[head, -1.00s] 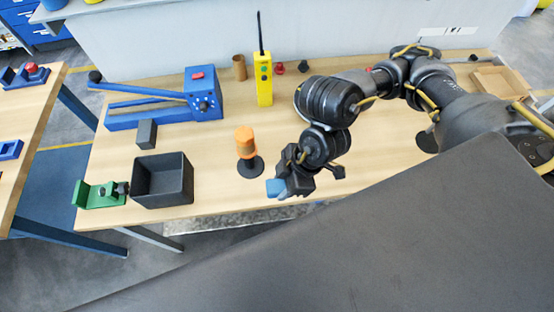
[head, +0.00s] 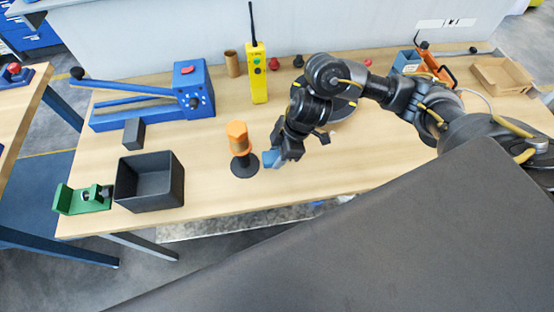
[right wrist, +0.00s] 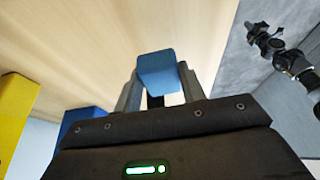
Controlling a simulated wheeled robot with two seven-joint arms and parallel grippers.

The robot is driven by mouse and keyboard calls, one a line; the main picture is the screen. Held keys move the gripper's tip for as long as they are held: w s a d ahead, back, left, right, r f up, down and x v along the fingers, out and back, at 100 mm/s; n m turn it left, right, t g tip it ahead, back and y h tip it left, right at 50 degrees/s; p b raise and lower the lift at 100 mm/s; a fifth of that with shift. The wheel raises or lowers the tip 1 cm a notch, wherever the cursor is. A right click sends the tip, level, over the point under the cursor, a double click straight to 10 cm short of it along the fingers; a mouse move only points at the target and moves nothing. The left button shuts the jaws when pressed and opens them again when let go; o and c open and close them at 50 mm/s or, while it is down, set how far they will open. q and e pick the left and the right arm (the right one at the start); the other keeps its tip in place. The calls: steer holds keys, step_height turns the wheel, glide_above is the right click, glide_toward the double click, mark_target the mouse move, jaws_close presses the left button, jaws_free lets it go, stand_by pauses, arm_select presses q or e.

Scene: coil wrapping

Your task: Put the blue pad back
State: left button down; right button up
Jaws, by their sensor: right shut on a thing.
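The blue pad (head: 271,159) is between the fingers of my right gripper (head: 276,158), which is shut on it. The pad also shows in the right wrist view (right wrist: 157,70), with a finger on each side of it. In the head view, the gripper is just right of a dark round stand (head: 245,168) carrying an orange cylinder (head: 237,138). The pad appears to be above the table (head: 215,195); its exact height is hard to tell. My left gripper is not in view.
A black open bin (head: 150,195) and a green fixture (head: 82,199) are at the left front. A blue lever device (head: 195,95), yellow radio (head: 258,75) and brown tube (head: 232,64) stand behind. A cardboard tray (head: 503,74) and an orange tool (head: 433,70) are at the back right.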

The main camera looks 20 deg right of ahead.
steer(key=shift+w+d+f, duration=0.1)
steer(key=shift+w+f, duration=0.3)
steer(key=shift+f, duration=0.05)
steer(key=shift+w+d+f, duration=0.1)
steer(key=shift+w+f, duration=0.05)
steer(key=shift+f, duration=1.65)
steer(key=shift+b, duration=0.3)
steer(key=shift+f, duration=0.2)
steer(key=o, duration=0.9)
steer(key=shift+o, duration=0.2)
